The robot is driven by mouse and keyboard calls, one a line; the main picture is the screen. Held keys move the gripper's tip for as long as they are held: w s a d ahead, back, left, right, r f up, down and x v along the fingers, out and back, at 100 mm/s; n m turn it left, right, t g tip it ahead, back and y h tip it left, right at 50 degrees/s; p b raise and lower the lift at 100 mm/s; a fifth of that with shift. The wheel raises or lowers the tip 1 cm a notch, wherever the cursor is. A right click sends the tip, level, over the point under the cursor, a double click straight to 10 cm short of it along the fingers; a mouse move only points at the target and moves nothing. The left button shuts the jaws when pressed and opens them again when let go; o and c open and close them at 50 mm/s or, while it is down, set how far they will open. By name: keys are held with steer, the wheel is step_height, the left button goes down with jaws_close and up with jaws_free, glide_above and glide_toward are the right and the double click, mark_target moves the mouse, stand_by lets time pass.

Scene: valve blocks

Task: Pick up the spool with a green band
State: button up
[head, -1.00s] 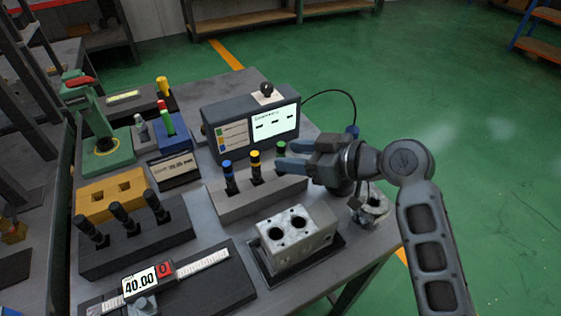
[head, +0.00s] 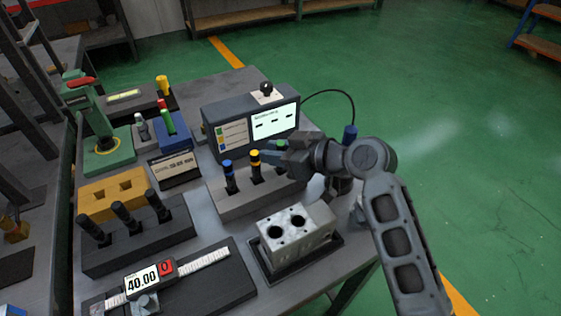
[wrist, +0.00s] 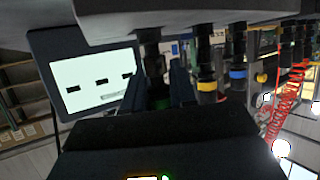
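In the wrist view a dark spool (wrist: 154,68) stands between the two fingers of my gripper (wrist: 158,92). It is the third in the row beside the yellow-banded and blue-banded spools, and its green band is hard to make out. The fingers lie on either side of the spool and look open, with small gaps. In the head view my gripper (head: 272,152) is at the right end of the grey rack (head: 235,206).
The yellow-banded spool (head: 256,168) stands close to my fingers, with the blue-banded spool (head: 229,178) to its left. A gauge box with a lit screen (head: 275,122) is just behind. A block with two bores (head: 295,235) sits in front.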

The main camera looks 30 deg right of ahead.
jaws_close()
